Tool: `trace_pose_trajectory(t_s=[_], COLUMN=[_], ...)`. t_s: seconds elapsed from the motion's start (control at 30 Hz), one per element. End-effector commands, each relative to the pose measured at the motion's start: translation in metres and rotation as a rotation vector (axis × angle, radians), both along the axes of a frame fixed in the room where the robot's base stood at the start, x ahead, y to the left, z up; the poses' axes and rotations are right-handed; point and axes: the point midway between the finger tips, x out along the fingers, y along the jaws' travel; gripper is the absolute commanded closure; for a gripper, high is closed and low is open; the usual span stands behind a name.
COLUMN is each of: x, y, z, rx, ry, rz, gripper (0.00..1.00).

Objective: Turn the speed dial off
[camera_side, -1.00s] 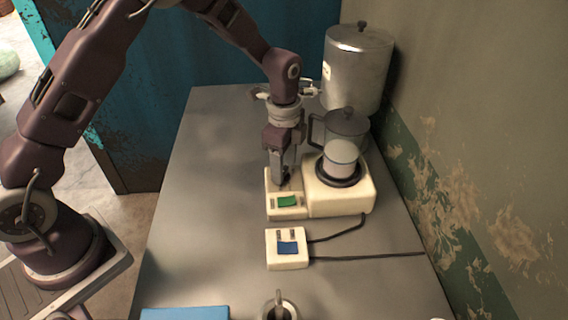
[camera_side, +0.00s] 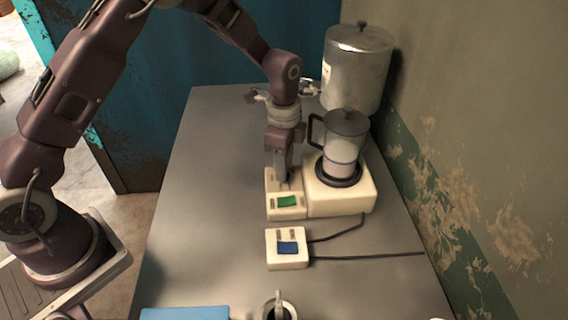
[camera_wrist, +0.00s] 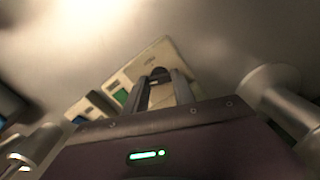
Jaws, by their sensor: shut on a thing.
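The cream stirrer base (camera_side: 330,200) stands on the table with a green switch (camera_side: 287,201) at its front left. A clear jug (camera_side: 343,145) with a dark lid and white liquid stands on its round dark plate. My gripper (camera_side: 283,182) points down at the left part of the base, behind the green switch. In the wrist view my gripper (camera_wrist: 161,80) is shut on a small dark knob, the speed dial (camera_wrist: 160,72). The dial's marks cannot be read, and in the side view my fingers hide it.
A cream box (camera_side: 287,262) with a blue switch stands in front, with black cables running right. A large metal pot (camera_side: 356,68) stands behind the jug. A blue item (camera_side: 185,313) and a metal cup (camera_side: 279,306) are at the front. The table's left side is clear.

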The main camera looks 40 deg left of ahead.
Motion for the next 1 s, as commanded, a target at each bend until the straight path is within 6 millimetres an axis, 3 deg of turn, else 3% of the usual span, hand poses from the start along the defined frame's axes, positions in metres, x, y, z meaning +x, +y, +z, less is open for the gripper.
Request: trace_pose_trajectory(t_s=[1.0], x=[0.0002], y=[0.0003], z=[0.0010], rx=[0.000], ry=[-0.001], rz=[0.944], gripper=[1.00])
